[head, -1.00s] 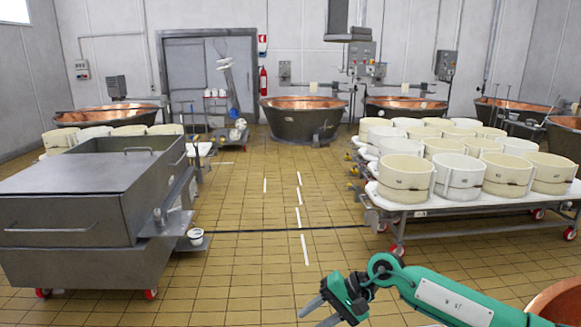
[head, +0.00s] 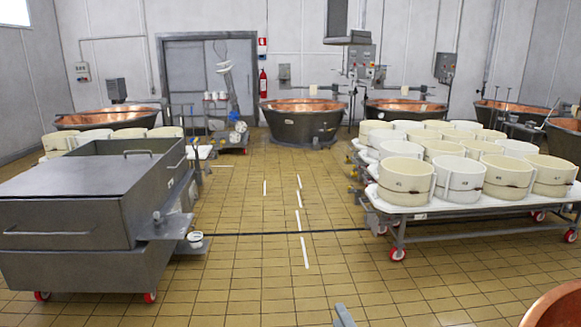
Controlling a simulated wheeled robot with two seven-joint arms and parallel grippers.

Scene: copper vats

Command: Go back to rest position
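My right gripper (head: 344,316) shows only as a small grey fingertip at the bottom edge of the head view, right of the middle. The rest of it and the green arm are out of the picture. Whether its fingers are open or shut cannot be seen. Nothing is seen held at the visible tip. My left gripper is not in view.
A grey steel cart (head: 66,237) on red wheels stands at left. A trolley (head: 420,209) with several cream moulds (head: 404,181) stands at right. Copper vats line the back, one vat (head: 303,123) central. A copper rim (head: 556,308) is at bottom right. The tiled floor (head: 262,268) between is clear.

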